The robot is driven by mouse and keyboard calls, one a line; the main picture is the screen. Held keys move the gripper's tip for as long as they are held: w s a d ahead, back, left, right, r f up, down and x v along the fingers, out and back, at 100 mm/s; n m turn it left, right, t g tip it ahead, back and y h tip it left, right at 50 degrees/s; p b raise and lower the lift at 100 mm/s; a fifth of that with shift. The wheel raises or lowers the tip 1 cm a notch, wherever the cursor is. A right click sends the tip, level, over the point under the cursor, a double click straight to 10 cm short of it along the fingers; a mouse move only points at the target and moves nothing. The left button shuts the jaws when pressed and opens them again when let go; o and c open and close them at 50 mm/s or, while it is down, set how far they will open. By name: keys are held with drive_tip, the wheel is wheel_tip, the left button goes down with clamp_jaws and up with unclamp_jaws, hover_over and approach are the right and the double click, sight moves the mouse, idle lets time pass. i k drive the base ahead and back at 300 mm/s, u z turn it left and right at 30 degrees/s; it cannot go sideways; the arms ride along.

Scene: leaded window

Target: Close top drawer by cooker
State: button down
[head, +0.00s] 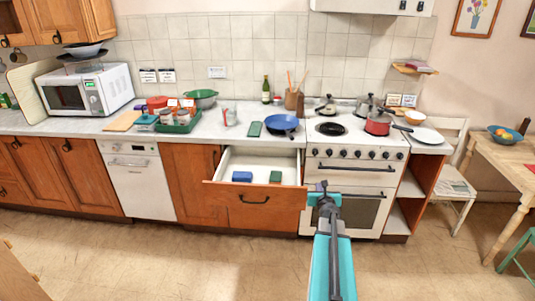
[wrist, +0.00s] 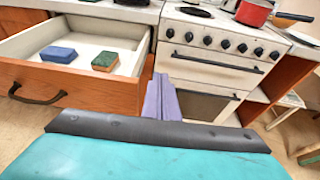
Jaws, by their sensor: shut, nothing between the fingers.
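The top drawer (head: 245,197) left of the cooker is pulled out, with a wooden front, a white inside and a dark handle. It also shows at the left of the wrist view (wrist: 105,88). A blue sponge (head: 242,177) and a green-topped sponge (head: 276,177) lie in it. The white cooker (head: 350,170) stands right of the drawer. My gripper (head: 323,188) is shut and empty, in front of the cooker, just right of the drawer front's right end. In the wrist view its purple fingers (wrist: 161,98) point toward the cooker; contact with the drawer cannot be told.
Pots, including a red pan (head: 378,125), stand on the hob. A blue frying pan (head: 281,122) sits on the counter above the drawer. A white chair (head: 455,180) and wooden table (head: 508,155) stand at the right. The floor (head: 200,260) in front is clear.

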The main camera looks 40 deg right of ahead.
sight(260, 159)
drive_tip(key=z, duration=0.05)
drive_tip(key=i, duration=1.45)
